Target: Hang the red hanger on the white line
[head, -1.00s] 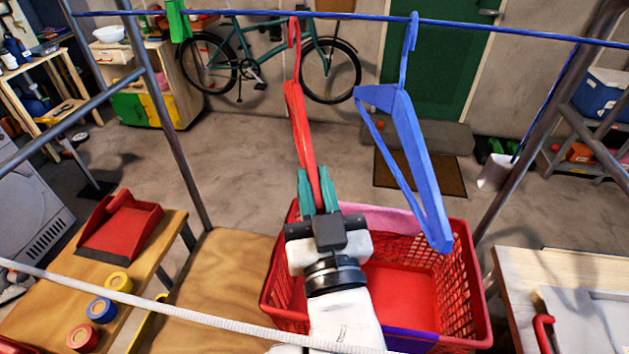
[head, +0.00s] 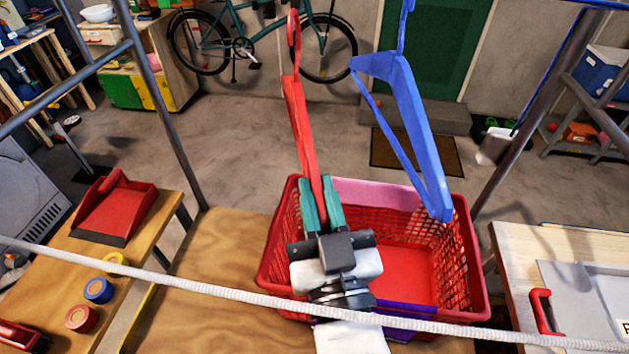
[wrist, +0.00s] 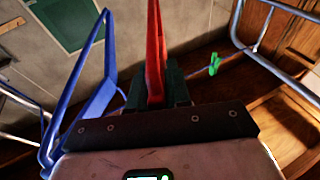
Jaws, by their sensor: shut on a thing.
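My gripper (head: 321,208) is shut on the lower part of the red hanger (head: 299,125), which stands upright above the jaws with its hook up. The red hanger also shows in the wrist view (wrist: 155,50), rising between the fingers (wrist: 160,92). The white line (head: 200,285) crosses the lower part of the head view, nearer the camera than the hanger, and passes in front of my arm. No hanger is on the visible stretch of it. A blue hanger (head: 408,110) hangs to the right of the red one, apart from it.
A red basket (head: 465,260) stands on the wooden surface below my gripper. A red dustpan (head: 115,205) and tape rolls lie on the left bench. Metal posts (head: 165,115) flank the space. A grey case with a red handle (head: 545,310) is at the right.

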